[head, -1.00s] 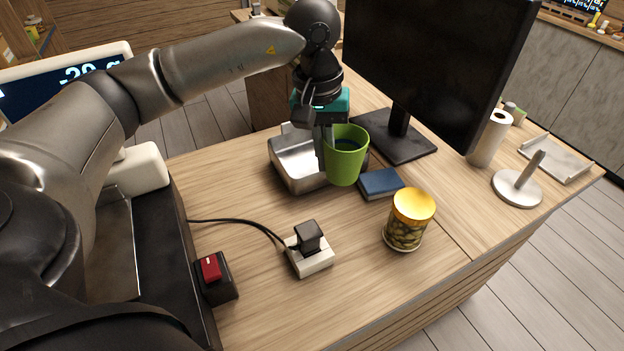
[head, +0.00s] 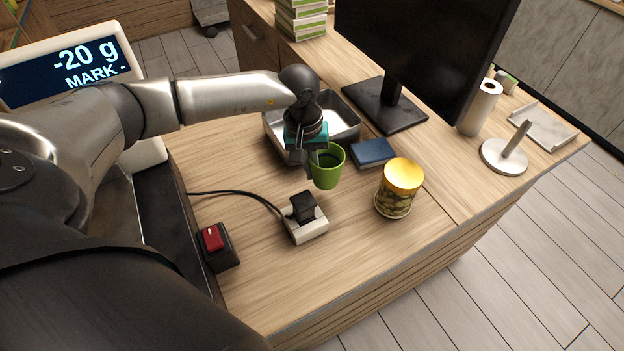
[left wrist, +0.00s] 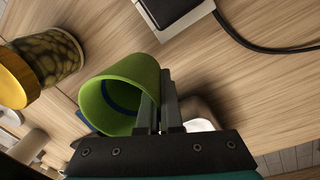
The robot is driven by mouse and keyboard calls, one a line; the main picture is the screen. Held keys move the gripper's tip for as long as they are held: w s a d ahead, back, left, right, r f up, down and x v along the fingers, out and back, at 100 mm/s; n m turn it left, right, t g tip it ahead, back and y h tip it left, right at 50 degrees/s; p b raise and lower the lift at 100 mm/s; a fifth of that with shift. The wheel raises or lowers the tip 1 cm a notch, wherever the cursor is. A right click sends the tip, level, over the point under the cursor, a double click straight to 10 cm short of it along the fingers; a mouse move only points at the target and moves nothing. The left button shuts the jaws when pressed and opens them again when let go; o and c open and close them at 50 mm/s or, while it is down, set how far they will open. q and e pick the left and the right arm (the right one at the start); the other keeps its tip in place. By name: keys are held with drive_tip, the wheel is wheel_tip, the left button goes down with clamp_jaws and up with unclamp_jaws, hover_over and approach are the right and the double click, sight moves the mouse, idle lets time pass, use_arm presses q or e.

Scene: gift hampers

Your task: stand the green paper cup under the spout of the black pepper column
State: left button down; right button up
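The green paper cup (head: 328,172) is in my left gripper (head: 312,170), in front of the metal tray. No black pepper column or spout can be made out in either view. My right gripper is not in view.
A metal tray (head: 345,120) stands behind the cup, a blue book (head: 373,152) and yellow-lidded jar (head: 399,188) to its right. A socket block with a black plug (head: 305,220) is just in front. A red switch (head: 212,240) sits left. The counter's front is clear.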

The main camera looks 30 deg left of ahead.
sight(314, 193)
use_arm(q)
drive_tip(key=shift+f, duration=2.35)
drive_tip(key=shift+f, duration=0.15)
drive_tip(key=c, duration=1.1)
unclamp_jaws()
